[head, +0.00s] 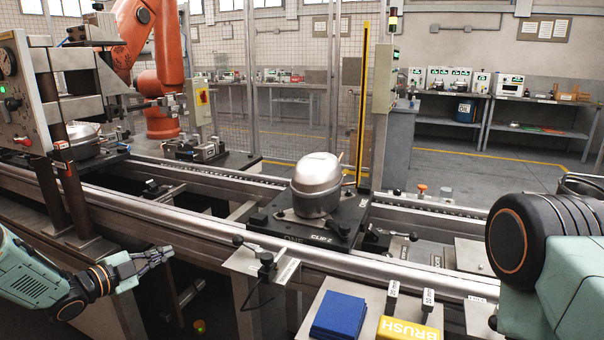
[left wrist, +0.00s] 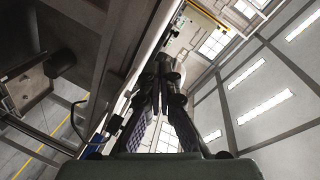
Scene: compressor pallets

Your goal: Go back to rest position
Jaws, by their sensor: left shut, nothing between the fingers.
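My left gripper (head: 160,256) comes in from the left in the head view, low and in front of the conveyor rail. Its fingers are shut and hold nothing. The left wrist view shows the same gripper (left wrist: 163,85) with its dark fingers together. A large part of my right arm (head: 540,240) fills the lower right of the head view, and its gripper is out of the picture. A silver compressor (head: 316,184) sits on a dark pallet (head: 290,228) on the conveyor, well away from my left gripper.
The conveyor's front rail (head: 220,237) runs across the view. In front are a blue block (head: 339,314), a yellow box marked BRUSH (head: 405,328) and a small clamp bracket (head: 264,266). An orange robot arm (head: 165,60) stands behind at left. Benches (head: 450,95) stand at the back right.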

